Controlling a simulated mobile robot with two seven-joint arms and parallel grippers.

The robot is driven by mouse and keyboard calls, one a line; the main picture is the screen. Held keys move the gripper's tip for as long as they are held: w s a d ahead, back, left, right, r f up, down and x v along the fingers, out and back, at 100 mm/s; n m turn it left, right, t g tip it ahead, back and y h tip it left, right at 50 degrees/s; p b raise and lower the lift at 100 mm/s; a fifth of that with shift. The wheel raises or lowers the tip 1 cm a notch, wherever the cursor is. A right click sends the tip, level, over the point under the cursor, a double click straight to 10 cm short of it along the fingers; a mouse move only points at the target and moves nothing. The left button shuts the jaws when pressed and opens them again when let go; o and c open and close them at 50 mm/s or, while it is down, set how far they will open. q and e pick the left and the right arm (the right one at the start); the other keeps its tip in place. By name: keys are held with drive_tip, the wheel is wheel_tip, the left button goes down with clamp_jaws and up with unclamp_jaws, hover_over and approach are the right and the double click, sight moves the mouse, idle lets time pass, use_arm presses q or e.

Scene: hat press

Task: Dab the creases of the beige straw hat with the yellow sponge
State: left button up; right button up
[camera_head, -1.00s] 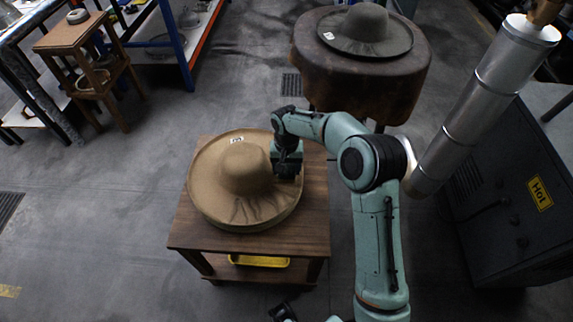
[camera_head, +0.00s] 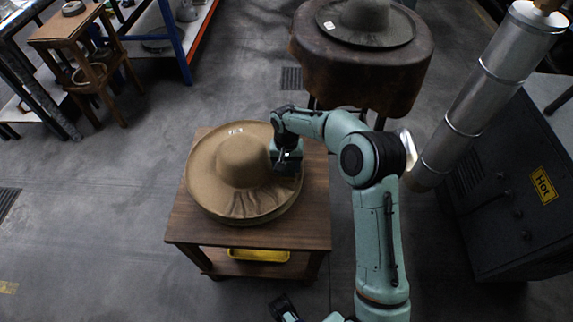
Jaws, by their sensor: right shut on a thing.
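The beige straw hat (camera_head: 241,160) lies crown up on a small wooden table, with creases (camera_head: 250,203) on the near part of its wide brim. A second brim edge seems to show beneath it. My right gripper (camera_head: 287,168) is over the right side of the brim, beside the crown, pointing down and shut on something. The yellow sponge is not visible; the gripper hides what it holds. Contact with the brim cannot be made out. My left gripper (camera_head: 284,308) seems to show only partly at the bottom edge, away from the hat; its jaws are unclear.
The wooden table (camera_head: 190,232) has a lower shelf with a yellow tray (camera_head: 258,255). A dark round stand (camera_head: 360,75) with another hat (camera_head: 366,22) is behind. A dark machine marked "Hot" (camera_head: 500,195) stands right.

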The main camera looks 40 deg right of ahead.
drive_tip(key=shift+f+b, duration=0.35)
drive_tip(key=shift+f, duration=0.25)
idle(0.5)
idle(1.1)
drive_tip(key=shift+r, duration=0.15)
wheel_tip(320, 180, up, 4)
drive_tip(key=p, duration=0.3)
wheel_tip(320, 180, up, 2)
drive_tip(key=shift+r+p, duration=0.1)
drive_tip(key=shift+p, duration=0.8)
wheel_tip(320, 180, up, 8)
drive_tip(key=p, duration=0.5)
drive_tip(key=shift+f, duration=0.25)
